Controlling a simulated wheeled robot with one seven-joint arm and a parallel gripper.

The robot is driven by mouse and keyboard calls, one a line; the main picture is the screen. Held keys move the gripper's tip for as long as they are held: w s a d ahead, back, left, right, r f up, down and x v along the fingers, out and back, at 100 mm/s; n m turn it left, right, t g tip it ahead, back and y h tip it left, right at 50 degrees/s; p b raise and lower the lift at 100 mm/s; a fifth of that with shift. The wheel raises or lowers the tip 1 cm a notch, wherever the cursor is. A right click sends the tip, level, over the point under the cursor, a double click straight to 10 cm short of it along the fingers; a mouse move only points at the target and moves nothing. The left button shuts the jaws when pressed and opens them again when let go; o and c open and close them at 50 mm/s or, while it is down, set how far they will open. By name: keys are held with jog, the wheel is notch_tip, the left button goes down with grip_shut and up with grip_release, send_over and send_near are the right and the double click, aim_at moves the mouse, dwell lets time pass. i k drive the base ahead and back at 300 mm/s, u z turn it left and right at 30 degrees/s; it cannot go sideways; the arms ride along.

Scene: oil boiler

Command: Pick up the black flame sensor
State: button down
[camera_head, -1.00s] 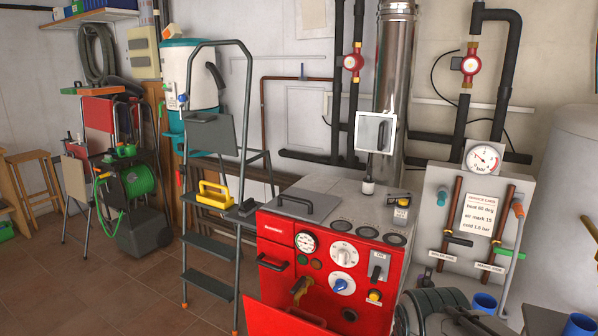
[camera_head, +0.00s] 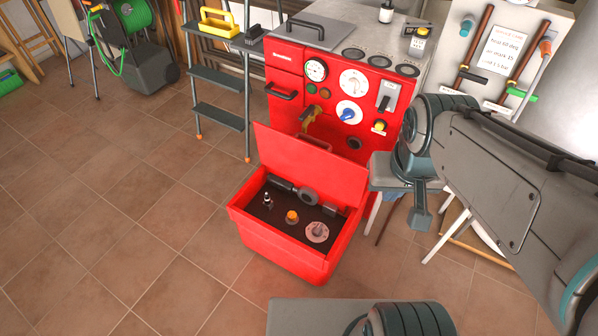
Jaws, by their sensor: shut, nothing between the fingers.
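An open red bin (camera_head: 285,259) stands on the floor in front of the red boiler, its lid raised at the back. Inside lie a dark cylinder (camera_head: 281,184) beside a grey ring, a small black-and-silver part (camera_head: 268,198), an orange-topped part (camera_head: 292,216) and a pale round disc (camera_head: 317,232). I cannot tell for sure which of these dark parts is the black flame sensor. My gripper (camera_head: 420,217) appears small and dark at the end of my arm, right of the bin and apart from it. It is shut and empty.
The red boiler (camera_head: 285,57) with gauge and dials stands behind the bin. A stool-like seat (camera_head: 385,170) is near my gripper. The tiled floor (camera_head: 130,240) at left is clear.

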aim_at(267, 201)
jog(key=u, duration=0.3)
jog(key=k, duration=0.45)
jog(key=u, duration=1.05)
jog(key=k, duration=0.9)
jog(key=u, duration=0.85)
jog(key=i, duration=1.15)
jog(key=z, duration=0.4)
jog(key=i, duration=1.35)
jog(key=z, duration=1.65)
jog(key=i, duration=0.7)
jog(key=z, duration=0.75)
